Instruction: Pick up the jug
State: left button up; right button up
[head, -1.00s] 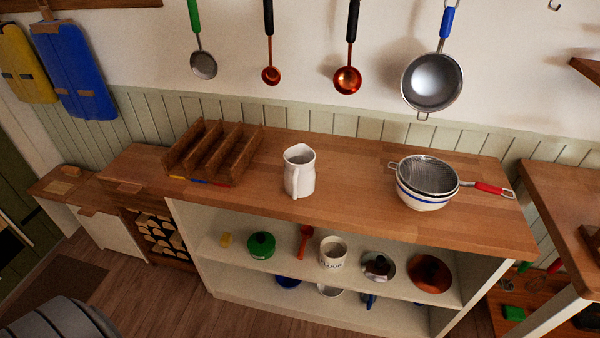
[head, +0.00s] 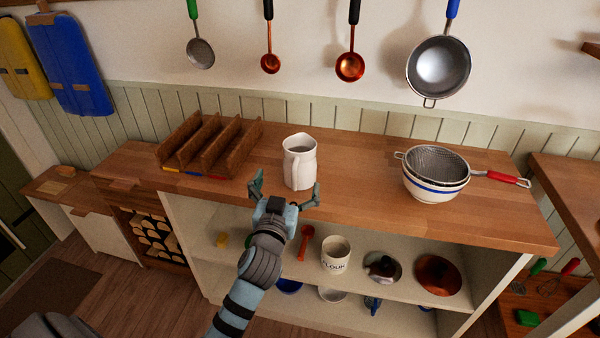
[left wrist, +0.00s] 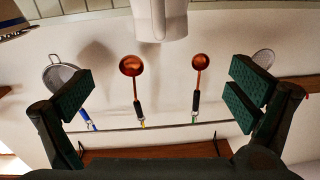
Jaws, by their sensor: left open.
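The white jug (head: 299,166) stands upright on the wooden counter, near the middle in the head view. My left gripper (head: 284,194) is open in front of the jug at the counter's front edge, one finger to either side of the jug's lower part, and not visibly touching it. In the left wrist view part of the white jug (left wrist: 160,18) shows at the top, beyond the open, empty fingers (left wrist: 160,92) and between them. My right gripper is not in view.
A wooden divided rack (head: 210,147) stands left of the jug. Bowls with a sieve (head: 436,172) stand to the right. Ladles (head: 350,67) and strainers hang on the wall above. The shelf below holds a flour pot (head: 336,256) and other things.

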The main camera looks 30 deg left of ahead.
pick_arm(q)
jog(key=shift+n, duration=0.5)
jog(key=x, duration=1.4)
jog(key=shift+w+a+f+b, duration=0.15)
jog(key=shift+w+f+b, duration=0.1)
jog(key=shift+f+b, duration=0.15)
jog(key=shift+r, duration=0.2)
jog(key=c, duration=2)
jog(key=shift+c, duration=0.2)
notch_tip(320, 180, up, 20)
jog(key=p, duration=0.5)
send_over(297, 154)
jog(key=w, duration=0.3)
jog(key=shift+s+a, duration=0.25)
jog(key=shift+a, duration=0.2)
